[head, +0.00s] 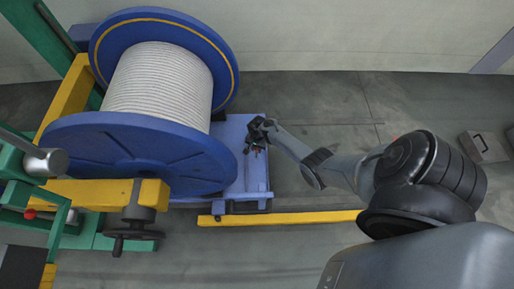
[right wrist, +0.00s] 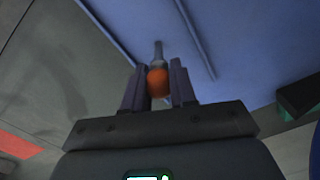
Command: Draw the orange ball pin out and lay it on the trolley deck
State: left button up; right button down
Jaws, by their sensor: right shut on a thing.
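The orange ball pin (right wrist: 158,82) shows in the right wrist view between my right gripper's fingers, its grey shank pointing away from the gripper toward a blue surface. My right gripper (right wrist: 160,88) is shut on the orange ball. In the head view my right gripper (head: 256,138) is over the blue trolley deck (head: 257,180), just right of the reel. I cannot tell whether the shank's tip touches the deck. My left gripper is in neither view.
A large blue reel (head: 150,155) wound with pale rope (head: 160,82) stands left of my gripper. A yellow floor bar (head: 310,217) runs in front of the trolley. A handwheel (head: 130,236) and yellow-green frame lie at left.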

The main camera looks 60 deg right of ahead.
jog(key=shift+s+a+h+p, duration=0.2)
jog(key=shift+h+p, duration=0.1)
jog(key=shift+p, duration=0.2)
jog(key=shift+s+a+f+t+h+p, duration=0.25)
jog(key=shift+s+a+t+h+p, duration=0.3)
jog(key=shift+p, duration=0.2)
jog(key=shift+s+a+f+t+h+p, duration=0.15)
jog(key=shift+a+t+h+p, duration=0.1)
jog(key=shift+a+h, duration=0.2)
jog(key=shift+s+a+f+t+h+p, duration=0.2)
jog(key=shift+a+h, duration=0.1)
jog(key=shift+h, duration=0.1)
jog(key=shift+a+r+h, duration=0.1)
jog(key=shift+a+h, duration=0.1)
jog(key=shift+h, duration=0.1)
jog(key=c, duration=0.8)
grip_release()
jog(key=shift+a, duration=0.1)
jog(key=shift+w+r, duration=0.1)
jog(key=shift+r, duration=0.05)
